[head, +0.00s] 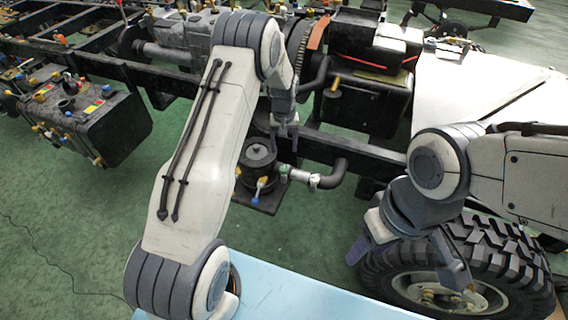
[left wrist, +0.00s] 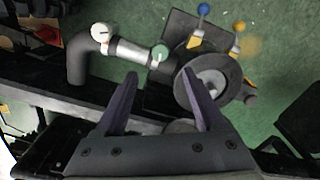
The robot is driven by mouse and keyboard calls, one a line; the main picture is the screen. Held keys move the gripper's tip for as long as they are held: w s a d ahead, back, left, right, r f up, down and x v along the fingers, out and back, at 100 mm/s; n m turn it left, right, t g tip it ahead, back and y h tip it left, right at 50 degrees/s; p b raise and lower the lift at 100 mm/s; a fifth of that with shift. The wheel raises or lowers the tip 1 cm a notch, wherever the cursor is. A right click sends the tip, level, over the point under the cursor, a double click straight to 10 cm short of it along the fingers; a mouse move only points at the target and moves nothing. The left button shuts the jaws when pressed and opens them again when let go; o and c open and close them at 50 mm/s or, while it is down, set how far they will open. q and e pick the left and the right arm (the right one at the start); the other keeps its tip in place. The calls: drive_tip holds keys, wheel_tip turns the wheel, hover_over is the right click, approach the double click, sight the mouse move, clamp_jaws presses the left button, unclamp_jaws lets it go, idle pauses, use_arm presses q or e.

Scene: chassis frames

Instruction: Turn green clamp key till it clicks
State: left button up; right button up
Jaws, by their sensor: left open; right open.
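The green clamp key (left wrist: 160,52) is a small round knob on a silver pipe joint (left wrist: 128,50) in the left wrist view. It sits beside a dark round canister (left wrist: 178,90). In the head view the green key (head: 284,169) shows small, below my left gripper (head: 285,145). In the left wrist view my left gripper (left wrist: 160,76) is open, and the key appears just beyond and between its fingertips, not held. Whether the fingers touch anything is not clear. My right gripper (head: 408,258) is open and empty in front of the tyre.
A white-topped key (left wrist: 101,32) is on the same pipe. Blue (left wrist: 204,9) and yellow (left wrist: 239,27) knobs stand by the canister. A black chassis rail (head: 345,150) runs behind the pipe. A tyre (head: 515,270) and a blue surface (head: 300,300) are in front.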

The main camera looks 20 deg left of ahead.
sight(284, 168)
use_arm(q)
wheel_tip(284, 168, down, 10)
drive_tip(key=shift+f+p, duration=0.25)
drive_tip(key=shift+p, duration=0.45)
clamp_jaws()
